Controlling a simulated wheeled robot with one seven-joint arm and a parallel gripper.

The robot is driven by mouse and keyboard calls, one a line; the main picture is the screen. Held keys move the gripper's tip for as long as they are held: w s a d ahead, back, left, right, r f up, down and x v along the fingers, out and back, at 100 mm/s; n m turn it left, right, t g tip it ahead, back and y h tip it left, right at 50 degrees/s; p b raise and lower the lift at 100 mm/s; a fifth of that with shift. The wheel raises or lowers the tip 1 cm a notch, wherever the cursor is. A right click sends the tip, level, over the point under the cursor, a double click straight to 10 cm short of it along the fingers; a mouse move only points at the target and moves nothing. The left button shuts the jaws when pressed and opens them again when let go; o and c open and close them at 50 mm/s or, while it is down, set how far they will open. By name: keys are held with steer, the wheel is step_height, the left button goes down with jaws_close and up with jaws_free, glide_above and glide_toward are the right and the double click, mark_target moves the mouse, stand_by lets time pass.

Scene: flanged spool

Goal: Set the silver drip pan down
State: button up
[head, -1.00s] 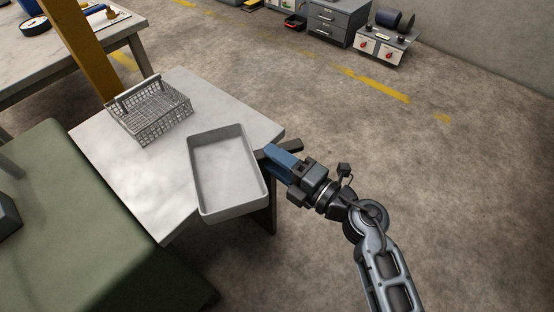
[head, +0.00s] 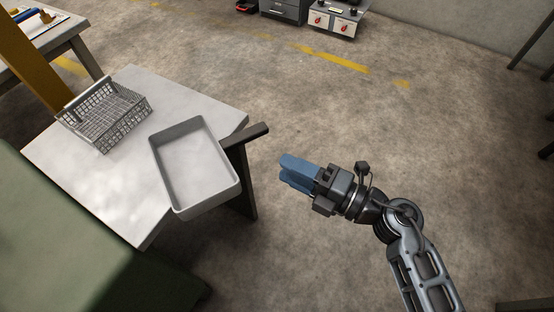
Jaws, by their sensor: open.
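The silver drip pan (head: 195,207) is a shallow grey rectangular tray. It rests on the right part of the white-topped table (head: 90,178), its front right corner reaching to or past the table edge. My gripper (head: 286,173) has blue fingers and is to the right of the pan, over open floor. It is open, empty and clear of the handle. The gap between the fingers is hard to see from this angle.
A wire basket (head: 106,116) stands on the table to the left of the pan. A yellow post (head: 28,65) rises behind it. A green surface (head: 50,245) lies at the lower left. The floor on the right is free.

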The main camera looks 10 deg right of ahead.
steer(key=shift+s+d, duration=0.2)
